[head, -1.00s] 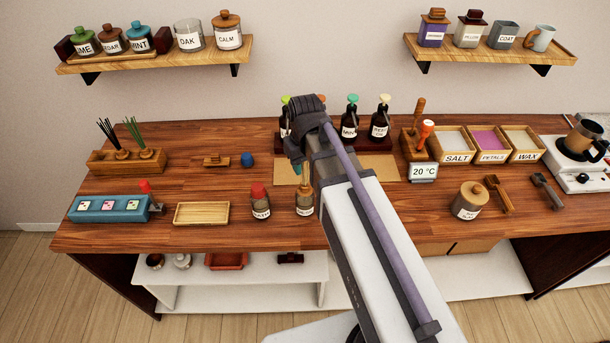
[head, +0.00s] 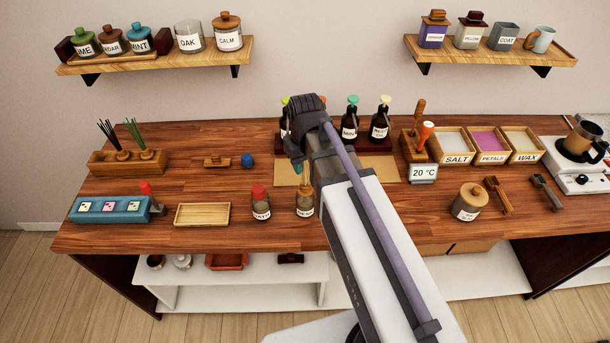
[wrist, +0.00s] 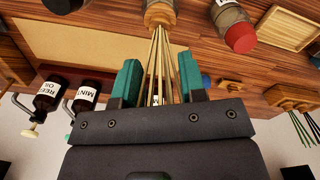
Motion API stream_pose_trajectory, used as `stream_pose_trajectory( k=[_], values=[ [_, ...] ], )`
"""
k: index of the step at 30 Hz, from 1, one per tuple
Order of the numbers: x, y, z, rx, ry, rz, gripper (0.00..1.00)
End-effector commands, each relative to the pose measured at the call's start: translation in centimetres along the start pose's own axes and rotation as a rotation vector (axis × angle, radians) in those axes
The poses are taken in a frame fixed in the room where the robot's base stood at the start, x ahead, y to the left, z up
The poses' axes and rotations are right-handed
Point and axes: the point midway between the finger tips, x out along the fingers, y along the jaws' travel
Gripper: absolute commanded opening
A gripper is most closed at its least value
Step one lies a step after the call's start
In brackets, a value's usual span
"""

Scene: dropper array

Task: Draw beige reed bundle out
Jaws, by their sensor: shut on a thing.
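The beige reed bundle (wrist: 156,58) shows in the wrist view as several thin pale sticks, fanned slightly. My gripper (wrist: 160,76) has its two green fingers on either side of the bundle and is shut on it. The far end of the reeds meets the wooden neck (wrist: 160,15) of a bottle, and I cannot tell how deep they sit. In the head view this labelled glass bottle (head: 305,206) stands upright near the table's front edge, just under my gripper. My arm hides most of the gripper and reeds there.
A red-capped bottle (head: 261,204) stands close on the left, with an empty wooden tray (head: 202,215) beyond it. A wooden stand (head: 98,161) at the left holds black and green reeds. Dark pump bottles (head: 379,126) stand behind my arm.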

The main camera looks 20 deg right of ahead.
Motion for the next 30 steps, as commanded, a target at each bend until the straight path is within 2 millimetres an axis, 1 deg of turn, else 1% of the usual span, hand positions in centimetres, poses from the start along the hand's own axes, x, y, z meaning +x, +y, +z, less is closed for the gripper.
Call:
stream_pose_trajectory(
  k=[11, 30],
  values=[
    [-0.4, 0.0, 0.0, 0.0, 0.0, 0.0, 0.0],
    [-4.7, 0.0, 0.0, 0.0, 0.001, 0.0, 0.0]
  ],
)
